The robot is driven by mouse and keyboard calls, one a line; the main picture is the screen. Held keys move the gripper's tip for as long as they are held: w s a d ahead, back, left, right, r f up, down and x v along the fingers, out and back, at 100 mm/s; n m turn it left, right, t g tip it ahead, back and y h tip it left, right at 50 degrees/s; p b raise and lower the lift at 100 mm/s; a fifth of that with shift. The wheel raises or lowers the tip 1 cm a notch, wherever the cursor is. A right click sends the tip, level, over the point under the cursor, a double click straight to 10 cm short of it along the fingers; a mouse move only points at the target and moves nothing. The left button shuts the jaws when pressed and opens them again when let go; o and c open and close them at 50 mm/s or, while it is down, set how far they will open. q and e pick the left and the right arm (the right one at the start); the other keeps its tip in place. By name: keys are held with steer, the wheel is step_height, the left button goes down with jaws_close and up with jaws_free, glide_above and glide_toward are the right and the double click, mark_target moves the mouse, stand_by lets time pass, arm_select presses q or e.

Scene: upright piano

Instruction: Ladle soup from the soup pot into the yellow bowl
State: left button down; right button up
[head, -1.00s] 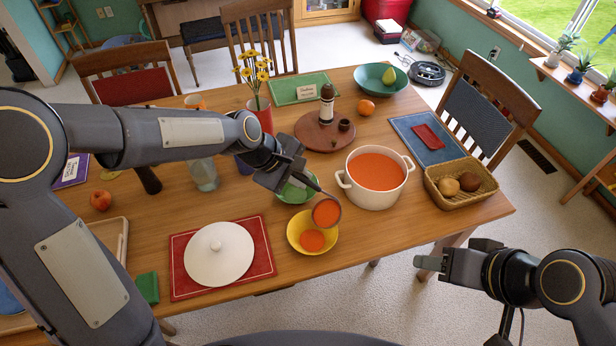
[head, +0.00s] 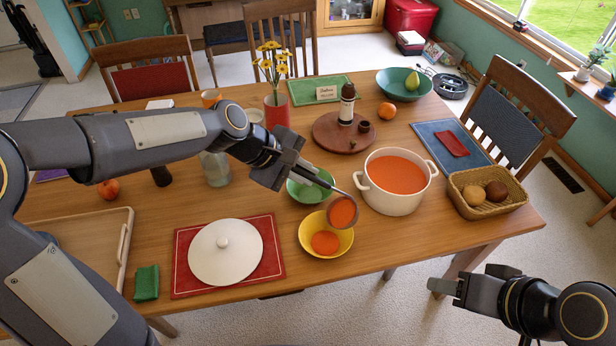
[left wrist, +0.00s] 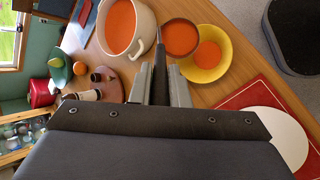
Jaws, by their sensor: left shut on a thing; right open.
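My left gripper (head: 299,172) is shut on the handle of the ladle (head: 342,211). The ladle bowl holds orange soup and is over the right side of the yellow bowl (head: 308,235), looking close to level. The yellow bowl has a small pool of orange soup in it. The white soup pot (head: 394,197) stands just right of the ladle, open and holding much orange soup. In the left wrist view the ladle (left wrist: 181,38) sits between the pot (left wrist: 145,25) and the yellow bowl (left wrist: 222,65). My right gripper (head: 443,287) is open and empty, off the table's front edge.
A white lid (head: 225,265) lies on a red mat (head: 184,280) left of the yellow bowl. A green bowl (head: 300,192) is behind the ladle. A bread basket (head: 490,208) stands right of the pot. A wooden tray (head: 118,226) is at the left.

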arm_select(q)
steer(key=shift+s+a+f+h+b, duration=0.15)
steer(key=shift+a+h+b, duration=0.2)
steer(key=shift+b, duration=0.65)
steer(key=shift+s+a+f+h+b, duration=0.15)
steer(key=shift+a+b, duration=0.25)
steer(key=shift+b, duration=0.6)
steer(key=s+a+f+t+h+b, duration=0.3)
steer(key=a+f+h+b, duration=0.5)
steer(key=b, duration=2)
steer(key=shift+a+f, duration=0.65)
steer(key=shift+a, duration=0.25)
steer(key=shift+s, duration=0.1)
stand_by(0.5)
